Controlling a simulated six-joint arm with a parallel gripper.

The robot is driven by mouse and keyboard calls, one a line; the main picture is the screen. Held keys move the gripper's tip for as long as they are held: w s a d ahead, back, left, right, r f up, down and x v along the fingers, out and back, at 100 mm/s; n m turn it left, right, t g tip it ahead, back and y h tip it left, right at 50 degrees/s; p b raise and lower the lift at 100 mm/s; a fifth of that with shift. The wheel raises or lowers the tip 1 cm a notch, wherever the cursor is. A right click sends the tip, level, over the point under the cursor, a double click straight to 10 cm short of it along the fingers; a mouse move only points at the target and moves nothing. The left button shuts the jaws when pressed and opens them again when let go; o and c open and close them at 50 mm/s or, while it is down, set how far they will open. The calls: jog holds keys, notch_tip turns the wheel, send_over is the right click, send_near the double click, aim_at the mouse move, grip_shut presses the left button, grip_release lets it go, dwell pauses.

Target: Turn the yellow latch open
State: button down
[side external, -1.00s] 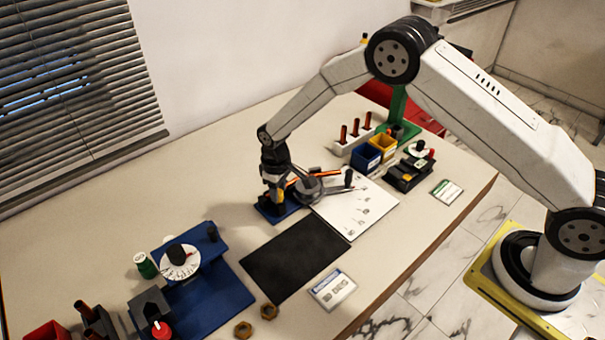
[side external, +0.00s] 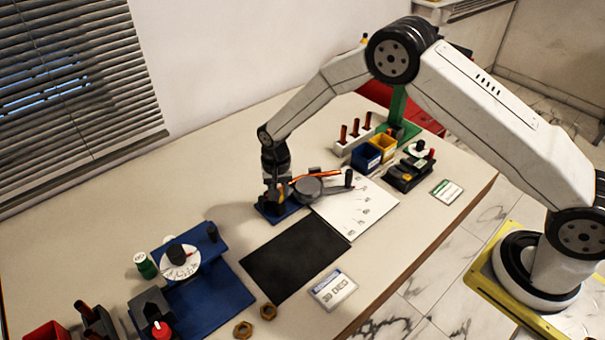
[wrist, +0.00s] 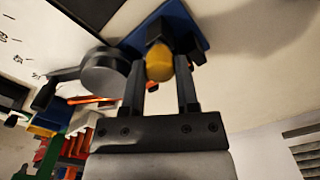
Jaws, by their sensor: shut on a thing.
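The yellow latch (wrist: 160,63) shows in the wrist view as a rounded yellow knob on a dark post, above a blue base plate (wrist: 190,28). My gripper (wrist: 161,75) is shut on it, with one dark finger on each side. In the side view my gripper (side external: 273,197) points down over the blue base plate (side external: 283,212) at the middle of the bench. There the latch is mostly hidden by the fingers. A grey round disc (side external: 308,189) with a dark arm and upright knob stands close to the right of my gripper. I cannot read the latch's angle.
A white sheet with marks (side external: 358,206) and a black mat (side external: 295,260) lie beside the base. A card (side external: 333,290) showing "DEG" lies in front. A blue fixture with a dial (side external: 180,262) stands left. Blue and yellow bins (side external: 367,158) stand behind on the right.

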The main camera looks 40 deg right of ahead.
jog(key=shift+m, duration=1.2)
jog(key=shift+c, duration=1.8)
grip_release()
jog(key=shift+r, duration=0.1)
jog(key=shift+r, duration=3.8)
